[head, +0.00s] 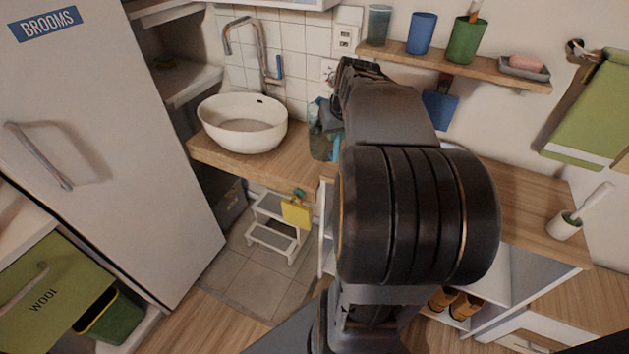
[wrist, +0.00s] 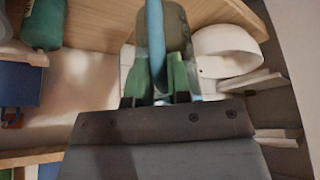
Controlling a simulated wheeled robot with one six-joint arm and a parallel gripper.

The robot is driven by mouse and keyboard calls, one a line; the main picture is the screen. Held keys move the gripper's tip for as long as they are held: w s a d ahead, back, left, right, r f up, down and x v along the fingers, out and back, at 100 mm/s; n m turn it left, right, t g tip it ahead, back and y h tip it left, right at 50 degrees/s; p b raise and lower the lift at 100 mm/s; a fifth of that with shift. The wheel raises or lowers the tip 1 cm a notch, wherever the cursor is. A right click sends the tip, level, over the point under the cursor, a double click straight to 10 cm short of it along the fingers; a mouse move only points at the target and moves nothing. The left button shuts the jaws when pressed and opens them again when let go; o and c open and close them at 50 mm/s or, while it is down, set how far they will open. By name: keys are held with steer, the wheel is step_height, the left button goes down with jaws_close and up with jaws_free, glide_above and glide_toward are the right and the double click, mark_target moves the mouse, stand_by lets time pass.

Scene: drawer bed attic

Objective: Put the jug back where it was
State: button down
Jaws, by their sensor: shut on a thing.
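The jug (head: 318,143) is a dark translucent green vessel in the head view, partly hidden behind my arm. It is right of the white basin, over the wooden counter (head: 262,165) near its right end. I cannot tell whether its base touches the counter. In the wrist view, a light blue handle (wrist: 155,40) runs between the green fingers of my gripper (wrist: 160,78), with the jug's dark body (wrist: 178,28) behind it. My gripper is shut on the jug by this handle. In the head view the fingers are mostly hidden.
The white basin (head: 243,127) and its tap (head: 262,50) stand left of the jug. A wall shelf (head: 450,67) with cups and a soap dish is above right. A white step stool (head: 272,232) is below. A lower wooden top (head: 535,205) with a brush holder (head: 564,226) lies right.

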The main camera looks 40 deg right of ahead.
steer(key=shift+n, duration=0.3)
steer(key=w+d+f, duration=0.1)
steer(key=w+f, duration=0.1)
steer(key=w, duration=0.1)
steer(key=w+d+f+b, duration=0.1)
steer(key=w+f, duration=0.2)
steer(key=w+d+f, duration=0.1)
steer(key=w+f, duration=0.2)
steer(key=shift+d+f, duration=0.1)
steer(key=shift+d, duration=0.3)
steer(key=shift+w+f, duration=0.3)
steer(key=shift+f, duration=0.15)
steer(key=shift+d+f+b, duration=0.1)
steer(key=shift+f+b, duration=0.3)
steer(key=shift+f, duration=1.25)
